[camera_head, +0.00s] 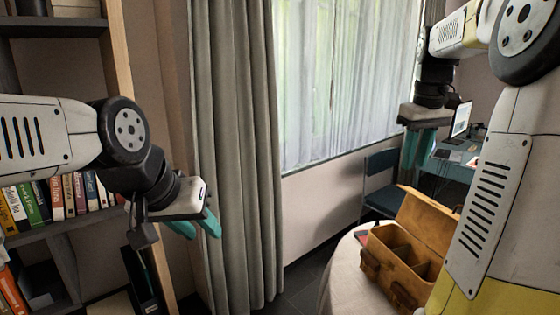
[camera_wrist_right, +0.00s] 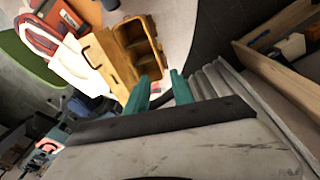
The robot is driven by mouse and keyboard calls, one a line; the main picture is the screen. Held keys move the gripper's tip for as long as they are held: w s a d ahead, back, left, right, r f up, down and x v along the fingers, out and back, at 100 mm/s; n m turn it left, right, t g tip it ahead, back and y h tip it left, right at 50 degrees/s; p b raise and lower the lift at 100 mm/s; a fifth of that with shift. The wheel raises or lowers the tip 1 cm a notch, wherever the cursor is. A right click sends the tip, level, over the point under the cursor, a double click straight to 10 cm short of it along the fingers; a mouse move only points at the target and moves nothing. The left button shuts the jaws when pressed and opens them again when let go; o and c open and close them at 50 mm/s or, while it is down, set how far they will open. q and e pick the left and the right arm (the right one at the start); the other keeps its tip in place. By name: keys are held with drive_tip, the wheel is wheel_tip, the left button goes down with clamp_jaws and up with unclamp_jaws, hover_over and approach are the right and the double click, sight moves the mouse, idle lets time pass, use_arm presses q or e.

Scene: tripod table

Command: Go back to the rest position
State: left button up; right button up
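My left gripper (camera_head: 203,226) has teal fingers and hangs in front of the grey curtain at the left of the head view. Its fingers overlap in this view, so its opening is unclear. My right gripper (camera_head: 412,150) hangs at the upper right, fingers pointing down, above and behind the round table. In the right wrist view its two teal fingers (camera_wrist_right: 160,92) stand apart with nothing between them. An open brown wooden box (camera_head: 405,250) with compartments sits on the table's white cloth (camera_head: 342,275). The box also shows in the right wrist view (camera_wrist_right: 128,50), beyond the fingertips.
A bookshelf (camera_head: 60,235) with several books stands close by my left arm. The grey curtain (camera_head: 235,130) and window (camera_head: 345,80) are behind. A dark chair (camera_head: 380,180) and a desk with a monitor (camera_head: 461,119) are at the back right. A red item (camera_wrist_right: 60,12) lies near the box.

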drive_tip(key=s+a+f+m+t+y, duration=0.1)
drive_tip(key=s+a+f+t, duration=0.1)
drive_tip(key=s+a, duration=0.6)
drive_tip(key=s+a+f+m+t+y, duration=0.1)
drive_tip(key=s+a+f+t, duration=0.1)
drive_tip(key=s+a+f, duration=0.3)
drive_tip(key=s+a, duration=0.4)
drive_tip(key=shift+s+a+t, duration=0.3)
drive_tip(key=shift+a+t, duration=0.1)
